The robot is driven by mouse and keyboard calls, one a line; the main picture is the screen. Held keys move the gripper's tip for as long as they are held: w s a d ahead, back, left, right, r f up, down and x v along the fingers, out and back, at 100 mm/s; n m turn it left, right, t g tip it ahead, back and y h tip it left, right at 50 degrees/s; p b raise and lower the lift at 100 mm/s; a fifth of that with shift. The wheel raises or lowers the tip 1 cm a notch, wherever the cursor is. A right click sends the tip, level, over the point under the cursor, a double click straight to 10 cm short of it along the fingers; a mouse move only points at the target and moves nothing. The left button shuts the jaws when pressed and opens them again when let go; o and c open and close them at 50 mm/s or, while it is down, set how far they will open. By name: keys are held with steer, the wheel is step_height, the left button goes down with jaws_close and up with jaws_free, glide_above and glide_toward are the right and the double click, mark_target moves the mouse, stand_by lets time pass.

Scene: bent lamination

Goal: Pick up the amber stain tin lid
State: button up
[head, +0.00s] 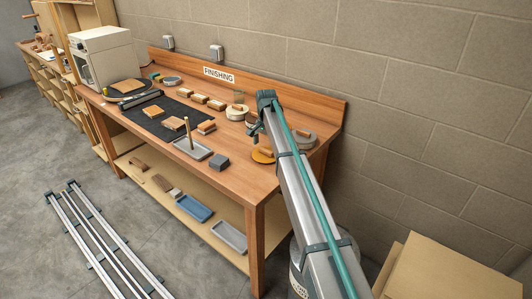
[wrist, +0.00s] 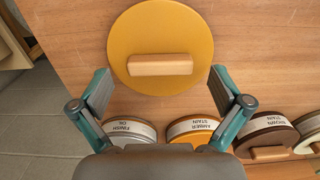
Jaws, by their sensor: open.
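The amber lid (wrist: 160,28) is a flat orange-yellow disc with a light wooden bar handle (wrist: 160,65) across it. It lies on the wooden bench top. In the head view the lid (head: 262,157) shows near the bench's right end, partly hidden by my arm. My gripper (wrist: 158,92) is open and empty in the wrist view, with one finger on each side below the lid's handle. The tin labelled amber stain (wrist: 193,128) stands below the lid in the wrist view, partly hidden by my gripper.
A tin labelled finish oil (wrist: 132,128) stands left of the amber tin. A brown-lidded stain tin (wrist: 265,133) stands to its right, with another tin (wrist: 310,140) beyond. The bench edge (wrist: 75,95) and floor are at left. Bare wood surrounds the lid's upper right.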

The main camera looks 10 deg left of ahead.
steer(key=shift+f, duration=0.6)
steer(key=c, duration=1.2)
steer(key=shift+r, duration=0.1)
